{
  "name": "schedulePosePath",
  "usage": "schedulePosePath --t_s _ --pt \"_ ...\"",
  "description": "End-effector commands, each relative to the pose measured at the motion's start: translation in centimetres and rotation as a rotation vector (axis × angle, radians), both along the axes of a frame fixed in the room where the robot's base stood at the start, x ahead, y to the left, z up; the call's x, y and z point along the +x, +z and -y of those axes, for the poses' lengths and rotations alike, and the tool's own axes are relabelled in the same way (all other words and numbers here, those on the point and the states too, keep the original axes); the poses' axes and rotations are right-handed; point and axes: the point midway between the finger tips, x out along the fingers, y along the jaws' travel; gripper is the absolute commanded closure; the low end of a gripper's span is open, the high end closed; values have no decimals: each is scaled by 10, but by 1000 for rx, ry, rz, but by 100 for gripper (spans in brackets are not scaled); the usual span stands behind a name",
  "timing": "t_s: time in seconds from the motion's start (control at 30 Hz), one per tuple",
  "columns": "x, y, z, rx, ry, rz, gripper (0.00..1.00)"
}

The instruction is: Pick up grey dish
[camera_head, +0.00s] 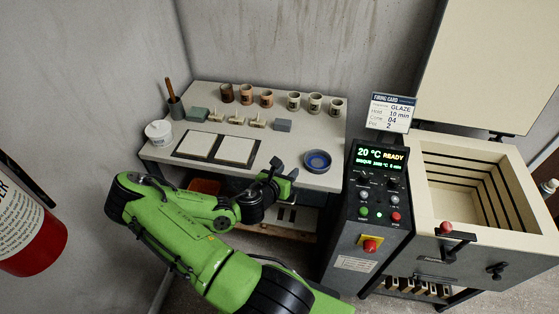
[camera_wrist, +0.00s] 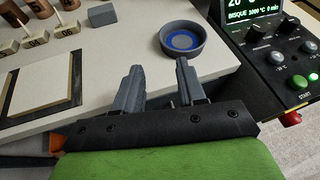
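The grey dish (camera_head: 317,161) is round and shallow with a blue disc inside. It sits upright on the right front part of the table, and in the wrist view (camera_wrist: 183,39) it lies just beyond my fingertips. My gripper (camera_head: 281,166) is at the table's front edge, left of the dish. In the wrist view my gripper (camera_wrist: 159,70) has its two fingers apart with nothing between them. The fingers do not touch the dish.
The table (camera_head: 305,182) also holds two white tiles on dark boards (camera_head: 216,147), several cups (camera_head: 270,97), small stamps, and a white tub (camera_head: 158,132). The control panel (camera_head: 375,190) and open kiln (camera_head: 470,190) stand close on the right. A fire extinguisher (camera_head: 35,235) is at left.

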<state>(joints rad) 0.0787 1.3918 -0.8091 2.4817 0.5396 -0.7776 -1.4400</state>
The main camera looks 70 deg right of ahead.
Motion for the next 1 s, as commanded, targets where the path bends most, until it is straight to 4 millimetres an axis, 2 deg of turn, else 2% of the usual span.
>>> schedulePosePath --t_s 0.07,0.4,0.57,0.8,1.0 --pt "-2 -3 9 -2 2 -8 60" --pt "-6 -35 83 -1 2 -1 60" --pt "-6 -43 100 0 2 -1 60" --pt "-8 -61 139 -1 1 -1 60" --pt "-8 -62 144 1 2 -2 60"
